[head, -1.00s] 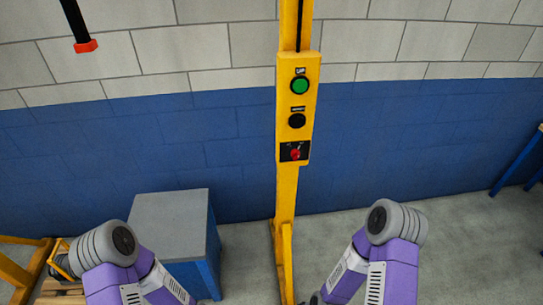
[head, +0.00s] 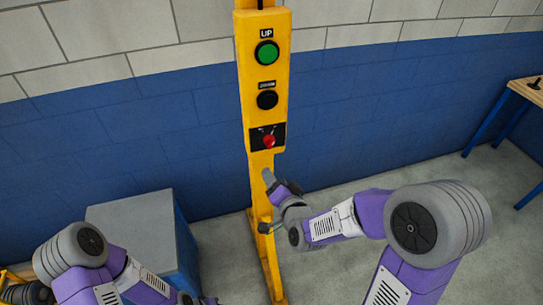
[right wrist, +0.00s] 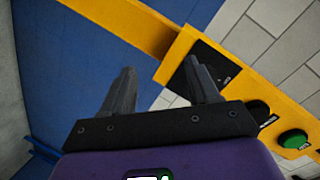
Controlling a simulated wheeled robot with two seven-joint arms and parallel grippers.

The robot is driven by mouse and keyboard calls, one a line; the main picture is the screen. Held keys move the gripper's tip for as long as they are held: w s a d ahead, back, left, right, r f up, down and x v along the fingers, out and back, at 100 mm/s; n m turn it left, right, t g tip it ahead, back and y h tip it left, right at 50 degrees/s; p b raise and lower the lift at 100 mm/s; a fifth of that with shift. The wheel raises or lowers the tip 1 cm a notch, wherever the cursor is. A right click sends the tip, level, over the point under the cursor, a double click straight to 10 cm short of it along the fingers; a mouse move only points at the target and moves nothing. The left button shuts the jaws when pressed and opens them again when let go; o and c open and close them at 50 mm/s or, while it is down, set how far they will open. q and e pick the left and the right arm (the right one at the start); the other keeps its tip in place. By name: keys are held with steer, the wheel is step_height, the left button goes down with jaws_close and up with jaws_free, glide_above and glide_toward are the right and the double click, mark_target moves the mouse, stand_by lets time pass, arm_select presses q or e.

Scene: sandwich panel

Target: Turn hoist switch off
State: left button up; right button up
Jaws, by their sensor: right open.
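The hoist switch (head: 269,141) is a red rotary knob on a black plate, low on the yellow control box (head: 262,105). My right gripper (head: 266,201) is open and empty, below the switch and in front of the yellow post. In the right wrist view, the open fingers (right wrist: 160,68) point toward the yellow column, and the dark switch plate (right wrist: 215,68) shows beside and behind the right finger. The red knob is not visible there. A gap to the switch seems to remain, but its depth is hard to judge. Only my left arm shows; its fingers are out of view.
Above the switch are a black button (head: 267,99) and a green UP button (head: 266,53). A grey-topped blue cabinet (head: 135,225) stands left of the post. A wooden-topped table (head: 530,90) is at the far right. The floor right of the post is clear.

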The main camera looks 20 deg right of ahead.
mark_target(272, 146)
step_height(272, 146, up, 7)
steer(key=m+t, duration=0.2)
steer(key=t, duration=0.1)
steer(key=w, duration=0.4)
steer(key=w+b, duration=0.1)
steer(key=w, duration=0.2)
steer(key=shift+d+f, duration=0.15)
steer(key=shift+d, duration=0.2)
steer(key=c, duration=1)
steer(key=shift+c, duration=0.2)
